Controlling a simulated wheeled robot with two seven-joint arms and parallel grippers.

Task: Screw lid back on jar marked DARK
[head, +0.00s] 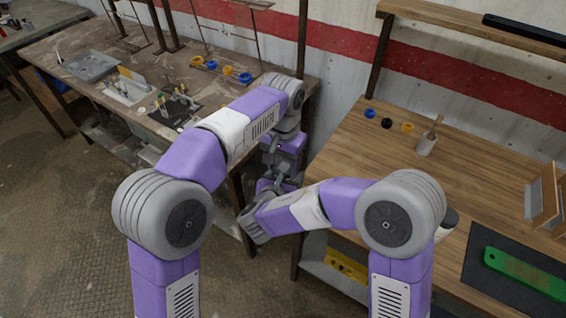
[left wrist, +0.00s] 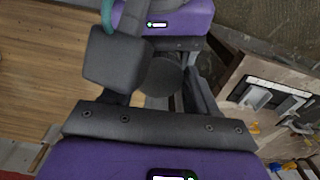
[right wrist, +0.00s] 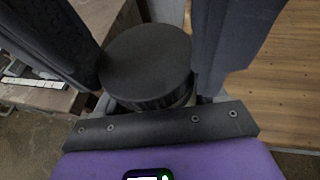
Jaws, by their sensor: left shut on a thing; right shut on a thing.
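My two grippers meet in front of the gap between the tables, held over the floor. In the head view the left gripper (head: 283,165) is the upper one and the right gripper (head: 272,188) is just below it. The black round lid (right wrist: 148,55) has a ribbed rim and lies flat between dark fingers, shut on it from both sides; it also shows in the left wrist view (left wrist: 160,76). A pale sliver of the jar (right wrist: 186,100) shows under the lid, with my right gripper around it. Most of the jar and any DARK label are hidden. I cannot tell how tightly the lid sits.
The right wooden table (head: 350,150) carries coloured rings, a cup with a brush (head: 427,142), a green board (head: 525,273) on a dark mat and a black-topped white container (head: 447,226), partly behind my right arm. The left table (head: 50,50) holds trays and small tools.

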